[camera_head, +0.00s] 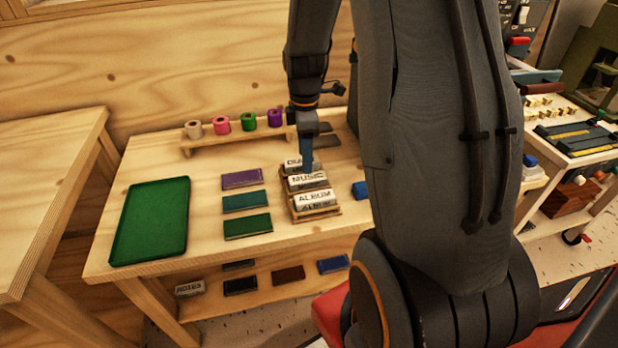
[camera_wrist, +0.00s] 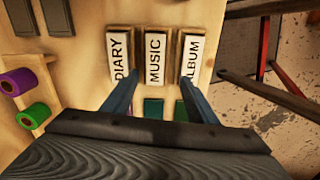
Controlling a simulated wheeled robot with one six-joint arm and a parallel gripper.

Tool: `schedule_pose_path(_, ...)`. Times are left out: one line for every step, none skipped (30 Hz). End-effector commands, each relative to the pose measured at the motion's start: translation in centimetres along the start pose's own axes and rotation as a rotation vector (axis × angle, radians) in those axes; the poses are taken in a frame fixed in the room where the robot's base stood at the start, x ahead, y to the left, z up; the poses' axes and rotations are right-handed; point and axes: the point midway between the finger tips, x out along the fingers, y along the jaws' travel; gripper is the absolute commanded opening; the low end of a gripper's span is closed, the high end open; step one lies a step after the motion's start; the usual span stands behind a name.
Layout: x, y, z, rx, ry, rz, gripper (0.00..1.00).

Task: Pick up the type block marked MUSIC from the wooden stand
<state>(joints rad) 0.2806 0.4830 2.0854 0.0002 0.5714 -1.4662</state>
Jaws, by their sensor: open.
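The type block marked MUSIC (camera_head: 307,181) sits in the middle of the wooden stand (camera_head: 318,214), between two other white-faced blocks. The ALBUM block (camera_head: 316,199) is in front of it, and a block behind it is partly hidden by my gripper. In the wrist view the MUSIC block (camera_wrist: 155,58) lies between the DIARY block (camera_wrist: 120,58) and the ALBUM block (camera_wrist: 192,60). My gripper (camera_wrist: 157,80) is open and empty, with its blue fingers spread on either side of the MUSIC block's column. In the head view my gripper (camera_head: 308,165) is over the stand; its exact height is unclear.
A green tray (camera_head: 150,222) lies at the table's left. Purple, teal and green flat pads (camera_head: 245,202) lie between tray and stand. A rack with several foil rolls (camera_head: 222,125) stands at the back. A blue object (camera_head: 359,190) is right of the stand. A NOTES block (camera_head: 190,288) is on the lower shelf.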

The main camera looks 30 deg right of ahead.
Motion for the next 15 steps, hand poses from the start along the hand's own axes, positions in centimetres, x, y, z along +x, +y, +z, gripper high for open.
schedule_pose_path(0.1, 0.5, 0.6, -0.033, 0.0, -0.002, 0.53)
schedule_pose_path(0.2, 0.8, 0.8, -0.054, 0.0, -0.003, 0.53)
schedule_pose_path(0.4, 1.0, 1.0, -0.076, 0.0, -0.003, 0.53)
schedule_pose_path(0.5, 1.2, 1.1, -0.087, 0.0, -0.003, 0.53)
schedule_pose_path(0.6, 1.3, 1.2, -0.097, 0.0, -0.003, 0.53)
schedule_pose_path(0.9, 1.4, 1.3, -0.103, 0.0, -0.003, 0.53)
schedule_pose_path(1.1, 1.4, 1.3, -0.106, 0.0, -0.004, 0.53)
schedule_pose_path(1.4, 1.4, 1.3, -0.108, 0.0, -0.004, 0.53)
schedule_pose_path(1.8, 1.4, 1.3, -0.108, 0.0, -0.005, 0.53)
schedule_pose_path(2.1, 1.3, 1.3, -0.108, 0.0, -0.005, 0.53)
schedule_pose_path(2.4, 1.3, 1.3, -0.107, 0.0, -0.005, 0.53)
schedule_pose_path(2.7, 1.3, 1.3, -0.107, 0.0, -0.004, 0.53)
schedule_pose_path(3.0, 1.3, 1.3, -0.107, 0.0, -0.004, 0.53)
schedule_pose_path(3.1, 1.3, 1.3, -0.107, 0.0, -0.004, 0.53)
schedule_pose_path(3.4, 1.3, 1.3, -0.106, 0.0, -0.004, 0.53)
